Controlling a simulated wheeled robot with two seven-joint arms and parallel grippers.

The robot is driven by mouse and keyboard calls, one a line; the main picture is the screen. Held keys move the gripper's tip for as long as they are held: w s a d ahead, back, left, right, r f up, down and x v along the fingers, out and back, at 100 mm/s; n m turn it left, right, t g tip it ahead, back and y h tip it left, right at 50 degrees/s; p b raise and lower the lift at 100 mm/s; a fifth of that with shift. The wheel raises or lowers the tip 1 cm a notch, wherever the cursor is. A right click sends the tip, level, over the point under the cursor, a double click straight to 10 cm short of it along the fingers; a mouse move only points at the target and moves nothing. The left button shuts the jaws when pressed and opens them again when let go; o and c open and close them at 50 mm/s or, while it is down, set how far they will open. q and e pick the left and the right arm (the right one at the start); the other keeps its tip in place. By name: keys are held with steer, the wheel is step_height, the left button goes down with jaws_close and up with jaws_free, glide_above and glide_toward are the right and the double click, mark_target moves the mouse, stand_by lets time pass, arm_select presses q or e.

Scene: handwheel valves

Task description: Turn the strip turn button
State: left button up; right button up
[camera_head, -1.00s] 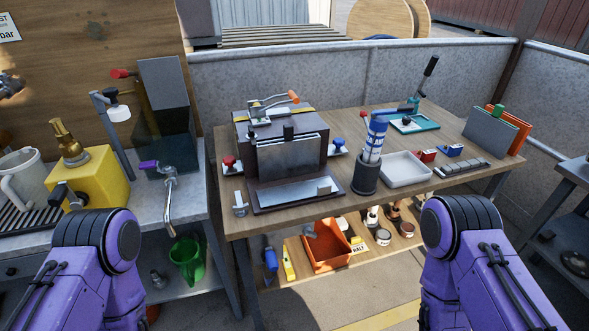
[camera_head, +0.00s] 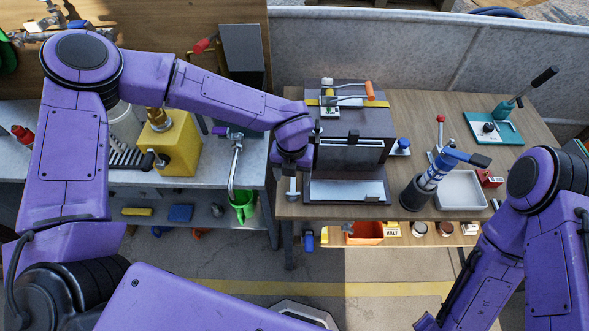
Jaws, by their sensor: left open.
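My left gripper (camera_head: 290,160) points down at the left side of the dark press-like machine (camera_head: 352,118) on the wooden table. My wrist hides most of its fingers; it is open, with nothing seen in it. A small grey upright fitting (camera_head: 292,190) stands on the table just below it, near the machine's front left corner; I cannot tell whether they touch. I cannot tell surely which part is the strip turn button. The machine's left side, where a red knob was seen, is hidden behind my wrist. A blue knob (camera_head: 403,144) shows on the right. My right gripper is not in view.
A yellow block (camera_head: 178,150) and a tap with a bent spout (camera_head: 235,165) stand on the left bench under my forearm.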

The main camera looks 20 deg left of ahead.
mark_target(293, 193)
arm_select(q)
step_height(293, 193, down, 8)
steer(key=b, duration=0.6)
steer(key=shift+r, duration=0.25)
steer(key=shift+f, duration=0.15)
steer(key=c, duration=0.8)
